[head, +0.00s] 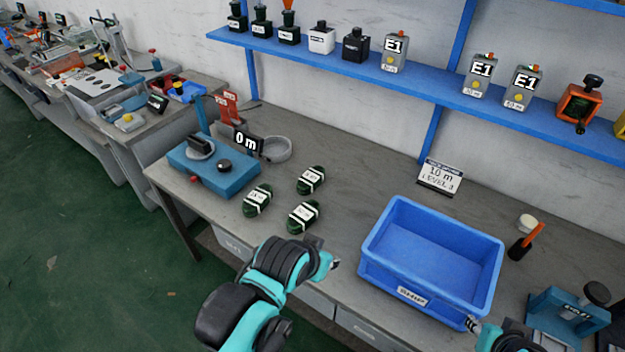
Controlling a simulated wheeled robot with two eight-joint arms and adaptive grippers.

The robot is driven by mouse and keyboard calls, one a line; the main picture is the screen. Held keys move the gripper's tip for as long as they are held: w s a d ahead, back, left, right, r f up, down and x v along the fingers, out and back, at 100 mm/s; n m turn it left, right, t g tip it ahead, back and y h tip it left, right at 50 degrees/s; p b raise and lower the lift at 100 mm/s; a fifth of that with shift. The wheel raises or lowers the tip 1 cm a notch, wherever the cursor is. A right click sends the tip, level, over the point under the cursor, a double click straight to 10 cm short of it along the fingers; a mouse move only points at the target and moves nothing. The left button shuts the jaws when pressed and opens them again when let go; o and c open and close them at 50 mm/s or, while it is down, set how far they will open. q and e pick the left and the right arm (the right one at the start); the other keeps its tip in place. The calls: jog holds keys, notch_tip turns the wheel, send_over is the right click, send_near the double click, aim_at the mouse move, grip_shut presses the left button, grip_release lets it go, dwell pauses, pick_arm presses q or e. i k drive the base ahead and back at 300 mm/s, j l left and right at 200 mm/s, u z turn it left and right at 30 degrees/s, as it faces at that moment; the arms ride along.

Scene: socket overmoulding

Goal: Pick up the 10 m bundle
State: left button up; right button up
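Three dark green bundles with white bands lie on the grey bench: a left one (258,200), a back one (311,180) and a front one (303,216). Their labels are too small to read, so I cannot tell which is the 10 m bundle. My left gripper (328,256) is in front and to the right of the front bundle, apart from it. Its fingers are too small and partly hidden to judge. My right gripper (472,323) is at the front right corner of the blue bin, mostly hidden by its own arm and the frame edge.
A blue bin (385,275) marked SHIP stands right of the bundles, apparently empty. Behind it is a sign (440,177) reading 10 m, LEVEL 3. A blue device (230,178) with a 0 m display (247,141) stands left. A blue shelf (430,92) runs above the bench.

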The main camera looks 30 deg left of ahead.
aim_at(307, 213)
jog(key=u, duration=1.1)
jog(key=z, duration=0.45)
jog(key=i+j+z, duration=0.1)
jog(key=z, duration=0.35)
jog(key=j+z, duration=0.2)
jog(key=z, duration=0.25)
jog(key=j+z, duration=0.1)
jog(key=z, duration=0.4)
jog(key=j, duration=0.75)
jog(key=i+z, duration=0.05)
